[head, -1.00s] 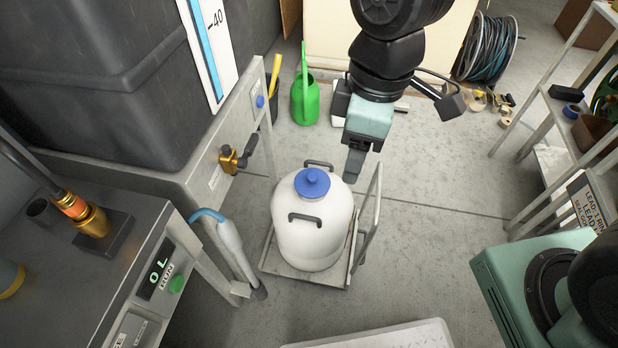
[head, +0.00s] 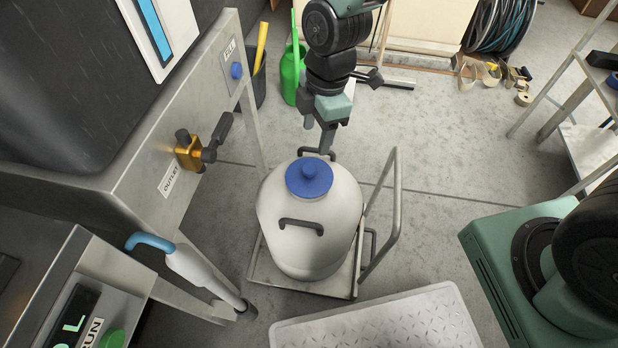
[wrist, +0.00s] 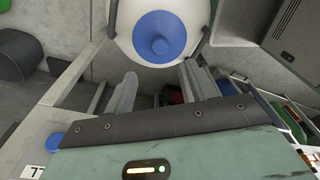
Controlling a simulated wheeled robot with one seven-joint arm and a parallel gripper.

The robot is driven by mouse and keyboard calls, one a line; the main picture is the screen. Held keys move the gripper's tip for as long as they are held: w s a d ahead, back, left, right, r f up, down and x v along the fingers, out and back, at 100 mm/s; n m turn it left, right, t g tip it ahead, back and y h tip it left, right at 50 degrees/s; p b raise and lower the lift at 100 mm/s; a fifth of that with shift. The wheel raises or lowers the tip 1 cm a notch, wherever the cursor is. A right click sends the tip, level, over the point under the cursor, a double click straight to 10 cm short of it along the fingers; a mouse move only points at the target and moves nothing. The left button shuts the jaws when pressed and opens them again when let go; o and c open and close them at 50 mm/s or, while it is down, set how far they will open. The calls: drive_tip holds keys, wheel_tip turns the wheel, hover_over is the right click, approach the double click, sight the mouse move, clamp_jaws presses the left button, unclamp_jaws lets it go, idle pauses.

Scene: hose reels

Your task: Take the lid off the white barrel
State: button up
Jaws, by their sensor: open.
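The white barrel (head: 334,212) stands upright on a low metal cart in the head view, with a dark handle on its near side and one on its far side. Its blue lid (head: 309,178), with a raised centre knob, sits on top. In the wrist view the lid (wrist: 160,38) shows at the top centre on the barrel (wrist: 200,12). My gripper (head: 318,135) is beyond the barrel's far side, close to the far handle and apart from the lid. In the wrist view my gripper (wrist: 158,88) is open, with nothing between its fingers.
The cart (head: 290,283) has an upright handle frame at the barrel's right. A brass outlet valve (head: 190,150) juts from the tank stand at left, above a hanging nozzle with a blue hose (head: 150,241). A grey tread plate (head: 385,325) lies in front. Open floor (head: 440,150) is at right.

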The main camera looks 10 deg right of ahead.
sight(309, 168)
drive_tip(key=f+b, duration=0.1)
drive_tip(key=f, duration=0.2)
drive_tip(key=a+f+b, duration=0.1)
drive_tip(key=f, duration=0.3)
drive_tip(key=f+b, duration=0.1)
drive_tip(key=f, duration=0.2)
drive_tip(key=shift+s+a+f+b, duration=0.15)
drive_tip(key=shift+a+f+b, duration=0.05)
drive_tip(key=shift+f+b, duration=0.1)
drive_tip(key=shift+r, duration=0.1)
drive_tip(key=shift+c, duration=0.4)
drive_tip(key=c, duration=1)
